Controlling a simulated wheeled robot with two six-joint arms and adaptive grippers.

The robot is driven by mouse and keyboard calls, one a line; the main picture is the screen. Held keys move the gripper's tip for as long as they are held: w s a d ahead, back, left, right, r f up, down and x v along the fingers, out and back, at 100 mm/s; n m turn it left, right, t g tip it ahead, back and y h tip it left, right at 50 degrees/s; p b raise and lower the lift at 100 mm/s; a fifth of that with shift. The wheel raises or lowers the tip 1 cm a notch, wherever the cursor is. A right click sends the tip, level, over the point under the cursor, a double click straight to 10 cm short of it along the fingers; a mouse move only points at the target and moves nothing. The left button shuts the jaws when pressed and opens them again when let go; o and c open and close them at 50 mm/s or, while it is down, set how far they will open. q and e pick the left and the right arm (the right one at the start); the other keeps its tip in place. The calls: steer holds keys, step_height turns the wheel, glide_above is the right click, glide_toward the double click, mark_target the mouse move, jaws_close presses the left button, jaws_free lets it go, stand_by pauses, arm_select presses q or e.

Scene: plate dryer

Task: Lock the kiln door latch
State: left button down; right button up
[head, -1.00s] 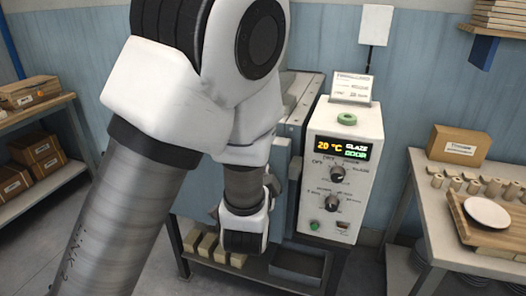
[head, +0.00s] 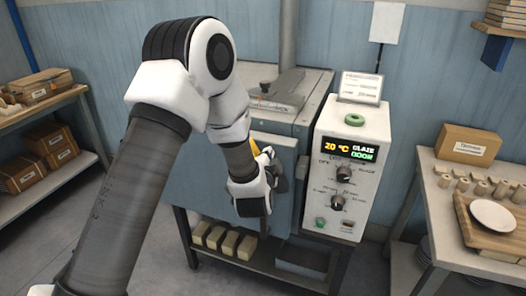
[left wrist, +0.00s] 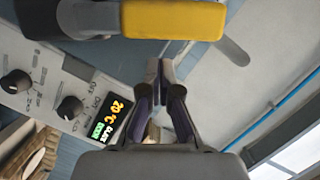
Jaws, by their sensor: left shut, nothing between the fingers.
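The kiln (head: 308,103) is a grey box with a pale blue-grey front door (head: 283,222). My arm hides part of the door, and I cannot tell whether it sits fully flush. The latch has a yellow grip, partly visible behind my gripper in the head view (head: 257,149). In the left wrist view the yellow grip (left wrist: 175,19) lies across the top on a dark bar. My left gripper (head: 279,174) is in front of the door, close to the latch. Its fingers (left wrist: 159,72) are shut and empty, just below the grip in the wrist picture. My right gripper is not in view.
A white control panel (head: 350,190) right of the door has knobs and a display reading 20 °C, GLAZE, DOOR. A green ring (head: 355,120) lies on top. A table (head: 450,250) with a plate stands right, shelves (head: 45,205) left. Blocks (head: 223,240) sit below the kiln.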

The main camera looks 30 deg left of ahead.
arm_select(q)
steer(key=shift+s+a+f, duration=0.2)
steer(key=shift+a+f, duration=0.2)
steer(key=shift+a, duration=0.35)
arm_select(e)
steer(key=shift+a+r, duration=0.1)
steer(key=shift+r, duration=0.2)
arm_select(q)
steer(key=shift+d, duration=0.1)
